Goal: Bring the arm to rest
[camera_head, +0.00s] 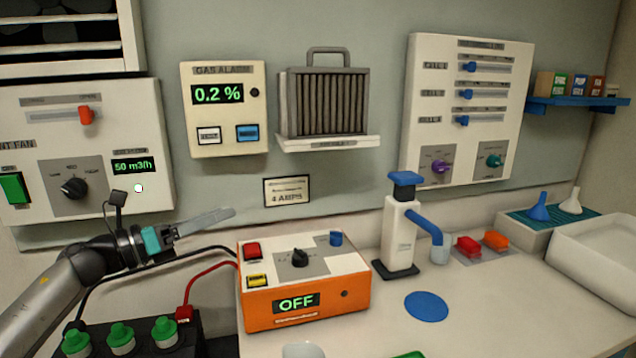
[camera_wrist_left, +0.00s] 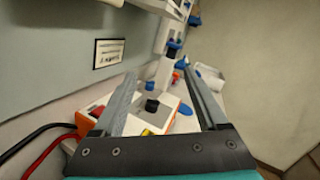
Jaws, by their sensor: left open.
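My left arm comes in from the left in the head view. Its left gripper (camera_head: 205,222) is in the air beside the wall, above and to the left of the orange and white charger box (camera_head: 305,314). In the left wrist view the two fingers of the gripper (camera_wrist_left: 160,95) stand apart with nothing held between them. The charger box (camera_wrist_left: 172,112) shows beyond and between them, with its black knob. The box's display reads OFF. My right gripper is in neither view.
A battery with green caps (camera_head: 122,335) stands at lower left, with red and black cables behind. A white dispenser with a blue top (camera_head: 402,235) stands right of the charger. Wall panels include the gas alarm (camera_head: 223,110). A blue disc (camera_head: 426,306) lies on the bench.

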